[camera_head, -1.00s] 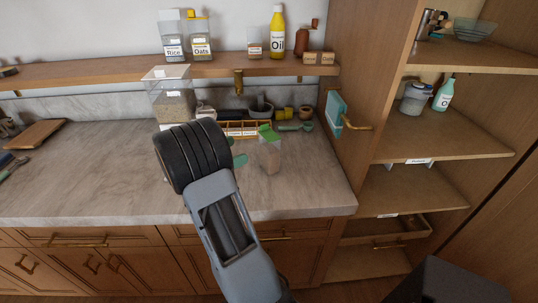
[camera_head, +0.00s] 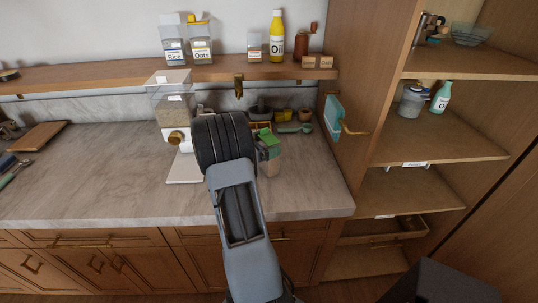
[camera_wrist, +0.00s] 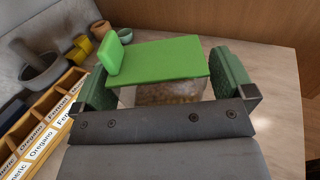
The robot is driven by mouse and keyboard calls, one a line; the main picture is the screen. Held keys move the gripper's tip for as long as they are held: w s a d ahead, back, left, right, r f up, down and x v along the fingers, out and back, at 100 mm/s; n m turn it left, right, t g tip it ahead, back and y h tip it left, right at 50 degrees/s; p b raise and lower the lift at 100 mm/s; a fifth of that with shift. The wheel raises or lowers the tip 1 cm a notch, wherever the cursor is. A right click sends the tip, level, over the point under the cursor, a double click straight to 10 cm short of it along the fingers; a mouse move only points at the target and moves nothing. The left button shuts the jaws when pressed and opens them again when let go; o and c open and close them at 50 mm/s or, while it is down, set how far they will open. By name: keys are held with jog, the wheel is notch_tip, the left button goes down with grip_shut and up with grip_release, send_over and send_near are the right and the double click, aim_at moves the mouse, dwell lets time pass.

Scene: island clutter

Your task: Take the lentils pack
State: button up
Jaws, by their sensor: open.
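A clear container with a green lid (camera_wrist: 165,60) and brown contents (camera_wrist: 172,92) stands on the counter in the wrist view; no label on it is visible, so I cannot confirm it is the lentils pack. It also shows in the head view (camera_head: 270,168), partly hidden by my arm. My gripper (camera_wrist: 166,82) is open in the wrist view, with one green-padded finger on each side of the container, just below the lid. I cannot tell if the pads touch it.
A spice rack (camera_wrist: 42,127) with labelled compartments and a grey mortar (camera_wrist: 38,68) stand left of the container in the wrist view. A grain dispenser (camera_head: 175,108) stands left of my arm. A wooden cabinet side (camera_head: 360,90) bounds the right. The front counter is clear.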

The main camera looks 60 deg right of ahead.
jog(key=shift+s+d, duration=0.25)
jog(key=shift+d, duration=0.2)
jog(key=shift+c, duration=0.3)
jog(key=c, duration=1.2)
jog(key=shift+c, duration=0.7)
jog(key=shift+r, duration=0.15)
